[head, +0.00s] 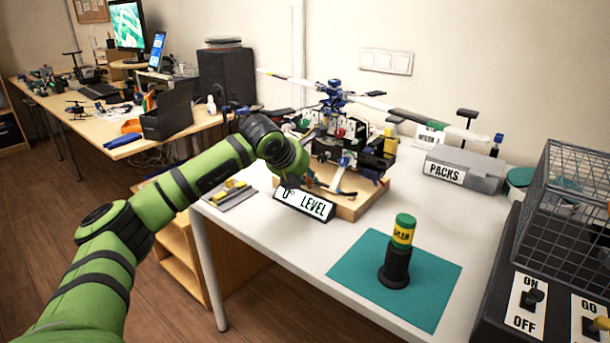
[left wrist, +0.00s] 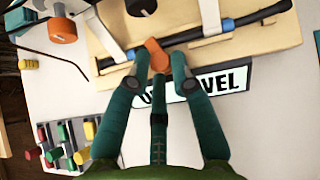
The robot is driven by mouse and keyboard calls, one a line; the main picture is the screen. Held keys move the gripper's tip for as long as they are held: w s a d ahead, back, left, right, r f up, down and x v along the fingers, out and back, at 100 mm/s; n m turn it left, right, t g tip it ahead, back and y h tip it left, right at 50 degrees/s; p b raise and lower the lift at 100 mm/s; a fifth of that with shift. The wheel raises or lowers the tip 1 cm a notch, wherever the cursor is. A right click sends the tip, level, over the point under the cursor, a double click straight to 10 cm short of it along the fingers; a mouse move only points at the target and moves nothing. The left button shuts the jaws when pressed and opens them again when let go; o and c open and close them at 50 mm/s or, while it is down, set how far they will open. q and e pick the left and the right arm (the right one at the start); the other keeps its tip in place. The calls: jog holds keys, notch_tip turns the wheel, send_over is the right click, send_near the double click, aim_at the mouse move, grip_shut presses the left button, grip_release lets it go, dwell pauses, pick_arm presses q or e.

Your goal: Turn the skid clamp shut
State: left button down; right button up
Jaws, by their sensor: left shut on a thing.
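The orange clamp knob (left wrist: 157,56) sits at the front edge of the wooden stand (left wrist: 230,42), beside a black skid tube (left wrist: 215,33) with blue bands. My left gripper (left wrist: 158,68) is shut on this knob, with fingers on both sides of it in the left wrist view. In the head view the left hand (head: 288,160) reaches in at the left of the model helicopter (head: 340,140), and its fingertips are mostly hidden. A second orange knob (left wrist: 62,29) shows at the upper left of the wrist view. My right gripper is not in view.
The "0° LEVEL" sign (head: 304,204) stands right in front of the stand, close to the fingers. A teal mat (head: 360,270) holds a black holder with a green-capped cylinder (head: 403,230). A grey "PACKS" box (head: 465,172) and a wire cage (head: 570,205) are at the right.

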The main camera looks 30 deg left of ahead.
pick_arm(q)
jog(key=shift+d+f, duration=0.2)
jog(key=c, duration=1.1)
grip_release()
jog(key=shift+c, duration=0.2)
jog(key=shift+r, duration=0.15)
jog(key=shift+s+a+r, duration=0.1)
jog(key=shift+s+r, duration=0.05)
jog(key=shift+r, duration=0.05)
jog(key=v, duration=1.1)
jog(key=shift+s, duration=0.2)
jog(key=shift+r, duration=0.1)
